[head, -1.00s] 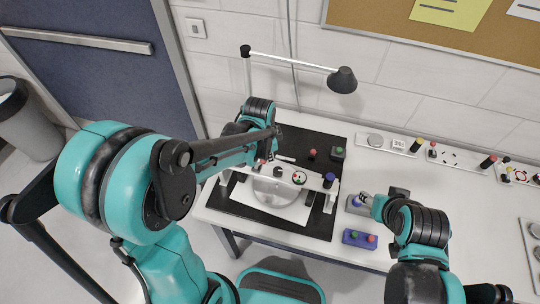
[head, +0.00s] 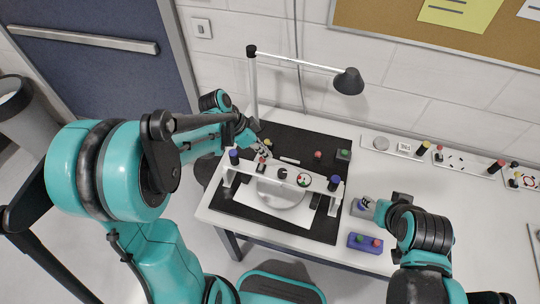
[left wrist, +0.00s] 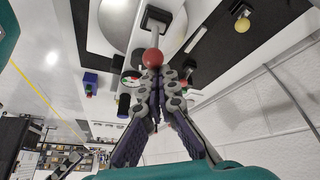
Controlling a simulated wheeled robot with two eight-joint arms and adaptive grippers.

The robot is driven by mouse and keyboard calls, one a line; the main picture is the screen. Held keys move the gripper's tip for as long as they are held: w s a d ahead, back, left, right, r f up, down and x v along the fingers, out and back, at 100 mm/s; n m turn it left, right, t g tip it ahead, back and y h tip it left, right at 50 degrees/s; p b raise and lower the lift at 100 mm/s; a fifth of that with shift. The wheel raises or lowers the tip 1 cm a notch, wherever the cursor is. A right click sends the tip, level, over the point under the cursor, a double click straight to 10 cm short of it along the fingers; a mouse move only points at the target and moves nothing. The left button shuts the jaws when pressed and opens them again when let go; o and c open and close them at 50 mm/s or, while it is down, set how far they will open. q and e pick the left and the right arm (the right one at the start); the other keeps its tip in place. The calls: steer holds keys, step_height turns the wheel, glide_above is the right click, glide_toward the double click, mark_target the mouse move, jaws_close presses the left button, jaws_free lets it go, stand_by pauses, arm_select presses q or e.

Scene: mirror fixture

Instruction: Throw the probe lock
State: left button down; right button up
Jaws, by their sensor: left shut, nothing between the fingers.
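The mirror fixture has a white bridge bar (head: 284,175) over a round silver mirror (head: 283,192) on a black mat. A dial gauge (head: 304,180) and dark blue knobs (head: 335,182) sit on the bar. A lever with a red ball knob (left wrist: 152,57) shows in the left wrist view; its red knob shows small at the bar's left part (head: 262,159). My left gripper (head: 262,151) is shut and empty, its tips (left wrist: 154,78) right at the red ball; contact is unclear. My right gripper (head: 369,204) is beside a grey box (head: 356,209); its finger gap is unclear.
A lamp (head: 348,81) on a post stands behind the fixture. A blue box with buttons (head: 365,243) lies at the front right. A green-button box (head: 343,155) and a red knob (head: 318,154) are on the mat's back part. Panels line the wall at right.

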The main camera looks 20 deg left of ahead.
arm_select(q)
steer(key=shift+a+f+h, duration=0.1)
steer(key=shift+a+h, duration=0.3)
steer(key=shift+a, duration=0.05)
steer(key=shift+a+b, duration=0.4)
steer(key=shift+a, duration=0.4)
steer(key=shift+r, duration=0.2)
steer(key=shift+r+p, duration=0.7)
